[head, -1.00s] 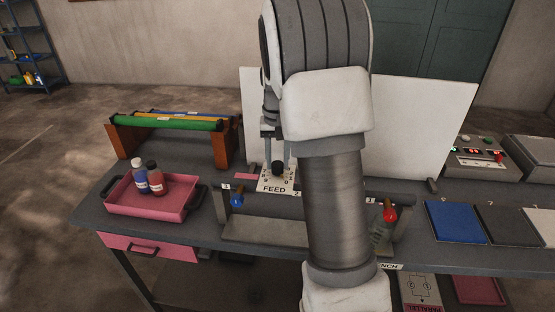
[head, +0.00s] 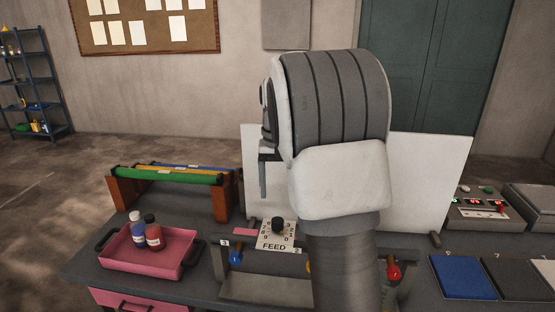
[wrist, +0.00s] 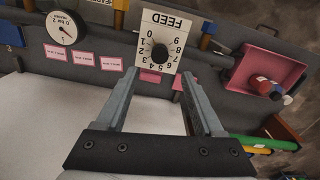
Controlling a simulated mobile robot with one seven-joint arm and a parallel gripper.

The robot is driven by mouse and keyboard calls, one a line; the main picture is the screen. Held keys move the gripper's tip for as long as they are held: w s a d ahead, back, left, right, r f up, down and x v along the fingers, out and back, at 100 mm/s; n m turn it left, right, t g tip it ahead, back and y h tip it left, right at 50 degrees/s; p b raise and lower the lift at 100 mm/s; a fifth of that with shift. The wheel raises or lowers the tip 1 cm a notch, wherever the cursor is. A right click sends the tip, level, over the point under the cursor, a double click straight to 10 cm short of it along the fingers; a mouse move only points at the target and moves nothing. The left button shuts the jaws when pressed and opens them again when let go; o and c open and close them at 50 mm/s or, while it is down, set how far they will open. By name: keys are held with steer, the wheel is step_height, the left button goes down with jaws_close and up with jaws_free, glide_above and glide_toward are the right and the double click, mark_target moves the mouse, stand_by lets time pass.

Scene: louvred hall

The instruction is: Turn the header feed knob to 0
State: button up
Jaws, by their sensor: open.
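The header feed knob (head: 278,224) is a black round knob on a white plate (head: 276,243) marked FEED, with numbers around it. In the wrist view the knob (wrist: 159,52) appears upside down, just beyond my fingertips, between their lines. I cannot read its pointer setting clearly. My gripper (wrist: 160,78) is open and empty, its two grey fingers apart on either side of the knob's line. In the head view one finger shows above and behind the plate, clear of the knob; the rest is hidden by my arm.
A white upright panel (head: 430,185) stands behind my arm. A pink tray (head: 150,262) with two bottles is at left, near a rack of coloured rolls (head: 165,176). A gauge (wrist: 62,28) and pink labels lie beside the plate in the wrist view.

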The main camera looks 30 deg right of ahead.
step_height(320, 180, up, 9)
steer(key=shift+f, duration=0.1)
stand_by(0.6)
steer(key=s+a+r+n+t, duration=0.25)
steer(key=s+a, duration=0.55)
steer(key=s, duration=0.4)
steer(key=s+a+f+n+t, duration=0.1)
steer(key=s+a+f, duration=0.2)
steer(key=s, duration=0.3)
steer(key=s+a+f+n+t, duration=0.1)
steer(key=s+a+f+t, duration=0.1)
steer(key=s, duration=0.4)
steer(key=shift+s+a+f+n, duration=0.4)
steer(key=shift+a+f, duration=0.2)
steer(key=shift+f, duration=0.35)
